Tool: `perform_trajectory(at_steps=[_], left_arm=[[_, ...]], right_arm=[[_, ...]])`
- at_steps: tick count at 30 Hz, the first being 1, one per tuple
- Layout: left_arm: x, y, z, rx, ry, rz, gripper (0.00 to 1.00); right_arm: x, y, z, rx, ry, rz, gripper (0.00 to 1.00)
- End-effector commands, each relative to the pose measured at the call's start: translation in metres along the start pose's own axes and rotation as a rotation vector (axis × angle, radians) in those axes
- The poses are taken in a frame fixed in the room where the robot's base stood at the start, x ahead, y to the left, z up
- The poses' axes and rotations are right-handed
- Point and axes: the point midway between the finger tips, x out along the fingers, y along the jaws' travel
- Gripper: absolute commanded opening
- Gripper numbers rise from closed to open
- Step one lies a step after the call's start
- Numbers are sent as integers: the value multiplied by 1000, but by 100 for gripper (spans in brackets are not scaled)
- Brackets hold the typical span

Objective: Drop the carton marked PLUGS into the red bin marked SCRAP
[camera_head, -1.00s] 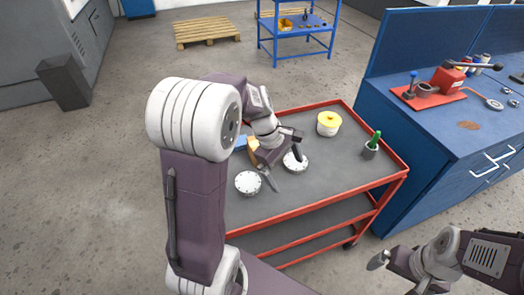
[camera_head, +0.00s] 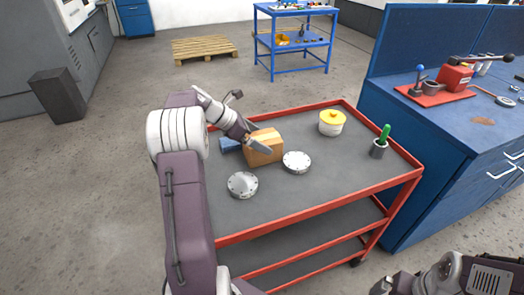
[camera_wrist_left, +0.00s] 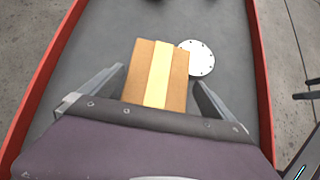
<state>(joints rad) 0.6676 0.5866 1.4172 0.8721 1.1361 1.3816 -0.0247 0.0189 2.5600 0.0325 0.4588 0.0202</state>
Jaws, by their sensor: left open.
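A brown carton (camera_head: 263,147) with a pale tape stripe stands on the red-rimmed cart; no marking on it is readable. It also shows in the left wrist view (camera_wrist_left: 156,75). My left gripper (camera_head: 256,138) is open at the carton. In the left wrist view its fingers lie on either side of the carton's near end, with visible gaps. My right gripper (camera_head: 382,287) is only partly in view at the bottom edge, and its jaws cannot be made out. No red bin marked SCRAP shows in either view.
The cart (camera_head: 320,207) also holds two round flanged discs (camera_head: 243,185) (camera_head: 297,162), a blue item (camera_head: 230,145), a yellow-lidded tub (camera_head: 332,122) and a grey cup with a green-handled tool (camera_head: 379,147). A blue workbench (camera_head: 410,140) stands at the right. The cart's front is clear.

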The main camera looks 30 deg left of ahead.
Motion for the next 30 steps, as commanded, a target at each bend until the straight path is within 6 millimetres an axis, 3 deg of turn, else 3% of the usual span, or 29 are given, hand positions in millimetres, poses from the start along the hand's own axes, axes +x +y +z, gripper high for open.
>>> perform_trajectory(at_steps=[5, 12, 18, 20, 28, 30], left_arm=[[10, 1, -2, 1, 1, -1, 100], [51, 3, -4, 2, 2, -1, 100], [52, 4, -2, 1, 2, 1, 100], [52, 4, -2, 1, 2, 1, 86], [52, 4, -2, 1, 2, 1, 11], [51, 4, -1, 3, 0, 2, 9]], right_arm=[[5, 0, 0, 0, 0, 0, 100], [19, 0, 2, 0, 0, 0, 100], [18, 0, 2, 0, 0, 0, 100], [18, 0, 2, 0, 0, 0, 100], [18, 0, 2, 0, 0, 0, 100], [17, 0, 2, 0, 0, 0, 100]])
